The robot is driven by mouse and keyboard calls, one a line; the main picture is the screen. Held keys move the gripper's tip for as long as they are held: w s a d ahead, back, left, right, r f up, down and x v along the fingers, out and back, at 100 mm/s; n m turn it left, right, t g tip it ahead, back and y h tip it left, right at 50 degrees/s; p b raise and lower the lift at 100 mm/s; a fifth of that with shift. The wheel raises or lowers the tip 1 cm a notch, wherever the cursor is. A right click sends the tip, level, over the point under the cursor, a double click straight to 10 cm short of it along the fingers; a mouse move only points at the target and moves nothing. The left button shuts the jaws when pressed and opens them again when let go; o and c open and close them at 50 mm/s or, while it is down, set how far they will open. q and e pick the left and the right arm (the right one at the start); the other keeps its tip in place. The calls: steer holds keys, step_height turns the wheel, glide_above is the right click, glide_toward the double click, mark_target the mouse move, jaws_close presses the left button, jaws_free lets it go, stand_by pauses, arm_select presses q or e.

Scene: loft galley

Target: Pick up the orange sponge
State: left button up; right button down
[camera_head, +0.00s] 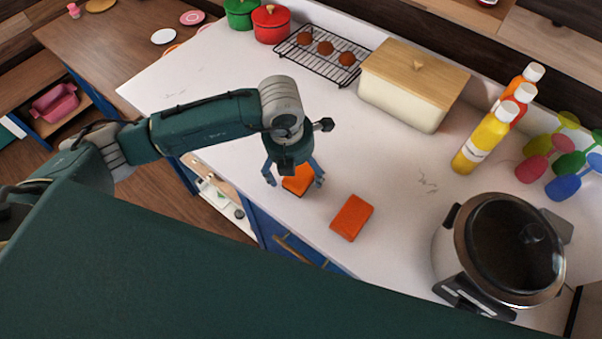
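Two orange blocks are on the white counter. One orange block (299,184) lies under my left gripper (295,181), partly hidden by it. The other, a redder orange block (351,217), lies flat to its lower right, apart from the gripper. I cannot tell from their looks alone which one is the sponge. My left gripper points down with its blue fingers spread, one on each side of the first block. The fingers look apart from the block. My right gripper is not in view.
A rice cooker (503,250) stands at the right. Sauce bottles (483,142) and coloured glasses (540,158) stand behind it. A cream bread bin (404,93), a wire rack (304,62) and red pot (271,25) line the back. The middle of the counter (400,160) is clear.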

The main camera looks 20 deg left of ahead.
mark_target(297, 170)
arm_select(q)
steer(key=c, duration=0.9)
steer(key=shift+r, duration=0.1)
steer(key=shift+r, duration=0.5)
steer(key=shift+r+b, duration=2.35)
steer(key=shift+r, duration=7.1)
steer(key=shift+o, duration=0.3)
steer(key=shift+c, duration=0.6)
